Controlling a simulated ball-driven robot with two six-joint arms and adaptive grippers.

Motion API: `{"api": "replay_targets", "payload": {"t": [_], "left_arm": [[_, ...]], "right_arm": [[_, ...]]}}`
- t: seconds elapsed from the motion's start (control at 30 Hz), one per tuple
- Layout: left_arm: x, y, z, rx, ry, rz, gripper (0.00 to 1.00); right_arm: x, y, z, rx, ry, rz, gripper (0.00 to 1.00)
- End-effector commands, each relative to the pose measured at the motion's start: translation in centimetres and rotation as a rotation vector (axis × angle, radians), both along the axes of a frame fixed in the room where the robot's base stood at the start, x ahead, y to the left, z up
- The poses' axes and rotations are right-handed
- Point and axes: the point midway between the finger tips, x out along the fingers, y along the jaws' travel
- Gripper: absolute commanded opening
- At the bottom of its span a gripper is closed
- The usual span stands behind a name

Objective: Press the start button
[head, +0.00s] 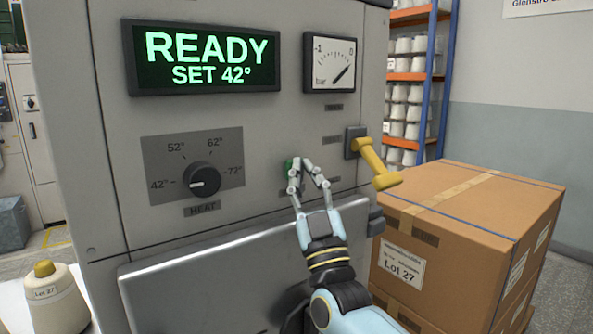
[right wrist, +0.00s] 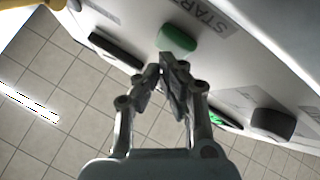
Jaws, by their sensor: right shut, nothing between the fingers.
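The green start button (head: 289,164) is on the grey machine's front panel, partly hidden by my right gripper (head: 308,167) in the head view. In the right wrist view the button (right wrist: 177,39) shows whole, beside a label reading START (right wrist: 208,17). My right gripper is shut and empty, and its fingertips (right wrist: 166,64) lie just short of the button in the picture. I cannot tell whether they touch it. The display (head: 205,60) reads READY, SET 42°. My left gripper is not in view.
The heat dial (head: 201,180) is left of the button, and a yellow lever (head: 376,165) sticks out to the right. A grey sloping panel (head: 200,285) lies below. Cardboard boxes (head: 470,225) stand at the right, and a yarn cone (head: 58,300) at lower left.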

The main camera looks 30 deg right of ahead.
Motion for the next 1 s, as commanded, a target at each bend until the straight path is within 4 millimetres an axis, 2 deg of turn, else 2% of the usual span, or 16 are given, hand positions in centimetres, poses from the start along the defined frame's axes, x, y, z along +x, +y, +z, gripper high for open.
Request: {"api": "replay_targets", "payload": {"t": [1.0], "left_arm": [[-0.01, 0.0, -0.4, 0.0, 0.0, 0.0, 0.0]], "right_arm": [[0.94, 0.07, 0.02, 0.0, 0.0, 0.0, 0.0]]}}
